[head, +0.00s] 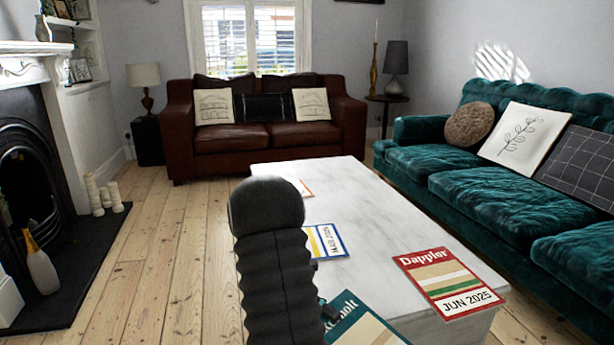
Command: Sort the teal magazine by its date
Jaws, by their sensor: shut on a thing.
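The teal magazine (362,325) shows at the bottom of the head view, cut off by the frame edge. Its title is partly hidden and ends in "holt"; its date is out of view. My gripper (328,311) is mostly hidden behind my dark arm; a small dark part of it shows at the magazine's left edge, shut on it. A red magazine (450,280) titled "Dappler", dated JUN 2025, lies on the white table (375,215) at the right. A blue-edged magazine (327,242) with a 2025 date lies further left, partly hidden by my arm.
The table's far middle is clear. A teal sofa (490,190) stands along the right, a brown sofa (265,135) behind. A fireplace (30,160) is at left, with bare floorboards between.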

